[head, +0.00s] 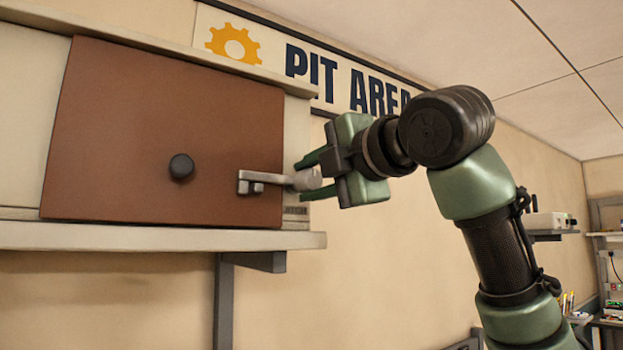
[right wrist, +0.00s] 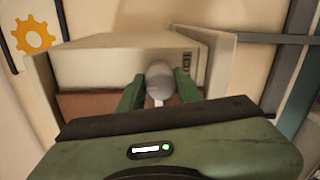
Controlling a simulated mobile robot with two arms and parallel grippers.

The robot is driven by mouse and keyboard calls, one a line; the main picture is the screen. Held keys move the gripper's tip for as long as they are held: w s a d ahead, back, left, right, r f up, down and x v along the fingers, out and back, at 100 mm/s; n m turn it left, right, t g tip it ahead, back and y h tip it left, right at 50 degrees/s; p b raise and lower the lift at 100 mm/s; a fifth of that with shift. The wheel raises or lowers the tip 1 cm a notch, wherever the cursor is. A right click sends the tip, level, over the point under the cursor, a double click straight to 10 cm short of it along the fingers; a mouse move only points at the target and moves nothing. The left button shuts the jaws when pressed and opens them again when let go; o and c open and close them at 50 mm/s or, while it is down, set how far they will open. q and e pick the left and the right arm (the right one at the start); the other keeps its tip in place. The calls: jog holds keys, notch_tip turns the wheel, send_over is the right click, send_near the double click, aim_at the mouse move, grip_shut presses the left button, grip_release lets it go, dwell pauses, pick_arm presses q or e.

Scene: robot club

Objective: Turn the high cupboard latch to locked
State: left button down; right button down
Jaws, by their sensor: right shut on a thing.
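The high cupboard (head: 295,150) is on the wall at the left of the head view, with a brown door (head: 130,130) that looks closed. A grey metal latch (head: 265,180) lies roughly level across the door's right edge. My right gripper (head: 310,177) is at the latch's outer end, its green fingers shut on the rounded knob. In the right wrist view the knob (right wrist: 159,78) sits between the two fingers (right wrist: 157,95). A small label beside the latch is partly hidden and unreadable. My left gripper is not in view.
A round black knob (head: 181,167) sticks out of the door. A pale shelf (head: 150,238) on a grey bracket (head: 224,300) runs under the cupboard. A "PIT AREA" sign (head: 290,55) is on the wall behind. Shelves with equipment (head: 551,221) stand at the far right.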

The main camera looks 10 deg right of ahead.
jog(key=shift+f, duration=0.1)
jog(key=c, duration=1)
grip_release()
jog(key=shift+s, duration=0.1)
jog(key=shift+s+d+b, duration=0.1)
jog(key=shift+s+b, duration=0.15)
jog(key=shift+b, duration=0.05)
jog(key=b+v, duration=0.2)
jog(key=v, duration=0.5)
jog(key=shift+b, duration=0.4)
